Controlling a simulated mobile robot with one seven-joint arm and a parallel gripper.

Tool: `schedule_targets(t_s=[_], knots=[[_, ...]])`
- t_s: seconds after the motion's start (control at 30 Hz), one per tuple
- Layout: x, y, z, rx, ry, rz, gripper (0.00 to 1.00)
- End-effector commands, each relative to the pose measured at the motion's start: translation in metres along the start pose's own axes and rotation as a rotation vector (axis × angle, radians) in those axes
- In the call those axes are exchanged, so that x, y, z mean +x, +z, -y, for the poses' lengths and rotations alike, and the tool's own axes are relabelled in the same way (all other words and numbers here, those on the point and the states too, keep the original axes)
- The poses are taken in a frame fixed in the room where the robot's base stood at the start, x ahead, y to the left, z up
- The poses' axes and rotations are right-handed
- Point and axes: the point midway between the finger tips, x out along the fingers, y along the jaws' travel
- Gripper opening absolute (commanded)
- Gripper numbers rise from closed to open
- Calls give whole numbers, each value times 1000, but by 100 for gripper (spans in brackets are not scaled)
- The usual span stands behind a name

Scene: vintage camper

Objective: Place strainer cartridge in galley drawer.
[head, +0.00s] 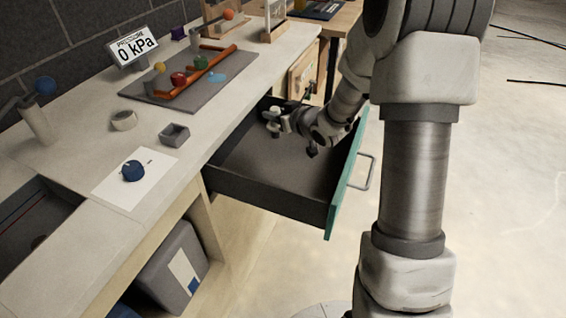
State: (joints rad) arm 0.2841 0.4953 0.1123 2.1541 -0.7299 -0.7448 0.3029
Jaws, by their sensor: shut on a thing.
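The galley drawer (265,199) is pulled out from under the counter, with a dark grey inside and a teal front. Its visible floor looks bare. My gripper (273,121) is over the far left part of the open drawer, near the counter's edge. It is shut on a small pale object, which I take to be the strainer cartridge (273,113). The object is small in this view, and I cannot tell whether it touches the drawer floor. My arm reaches in from the right, above the drawer's far side.
On the counter (75,150) stand a grey tray with orange pipes (180,85), a pressure sign (133,47), a tape roll (124,120), a small grey box (174,135) and a blue knob (133,171) on white paper. A grey bin (172,268) stands below.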

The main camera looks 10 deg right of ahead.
Motion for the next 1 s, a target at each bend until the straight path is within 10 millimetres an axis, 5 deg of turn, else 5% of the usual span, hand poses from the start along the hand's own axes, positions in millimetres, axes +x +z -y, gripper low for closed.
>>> schedule_targets(t_s=[0.2, 0.6, 1.0], knots=[[17, 41, 1, 2, -3, 3, 0], [33, 81, 1, 1, -2, 3, 0], [36, 87, 0, 0, 0, 0, 0]])
